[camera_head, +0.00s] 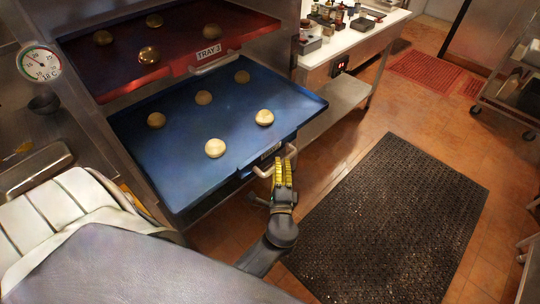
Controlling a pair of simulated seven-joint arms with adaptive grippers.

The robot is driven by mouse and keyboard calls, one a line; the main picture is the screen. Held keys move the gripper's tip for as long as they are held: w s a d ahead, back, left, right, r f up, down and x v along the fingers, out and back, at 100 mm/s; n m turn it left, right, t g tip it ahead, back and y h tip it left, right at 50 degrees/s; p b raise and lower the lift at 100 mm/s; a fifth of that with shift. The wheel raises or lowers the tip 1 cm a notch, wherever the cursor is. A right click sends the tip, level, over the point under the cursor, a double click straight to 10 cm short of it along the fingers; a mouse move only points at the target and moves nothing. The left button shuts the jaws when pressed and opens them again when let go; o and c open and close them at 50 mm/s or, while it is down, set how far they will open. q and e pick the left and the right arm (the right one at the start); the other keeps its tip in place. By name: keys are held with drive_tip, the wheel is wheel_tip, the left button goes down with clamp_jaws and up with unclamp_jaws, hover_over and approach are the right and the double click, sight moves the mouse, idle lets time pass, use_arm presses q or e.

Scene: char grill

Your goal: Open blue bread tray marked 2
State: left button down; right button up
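The blue bread tray (190,140) slants across the middle of the camera_head view, slid well out of the rack. Several round buns rest on it. Its front label (271,151) is too oblique to read. A pale handle (262,172) sticks out from its front edge.
A red tray (215,28) with buns and a label seeming to read TRAY 3 sits above. A dial thermometer (40,63) is at left. A white counter (345,42) with bottles stands behind. A black floor mat (390,220) leaves open floor at right.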

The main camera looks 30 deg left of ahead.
use_arm(q)
drive_tip(key=s+d, duration=0.1)
drive_tip(key=d, duration=0.6)
drive_tip(key=shift+s+d, duration=0.4)
drive_tip(key=shift+r, duration=0.1)
drive_tip(key=c, duration=1.4)
unclamp_jaws()
drive_tip(key=shift+o, duration=0.2)
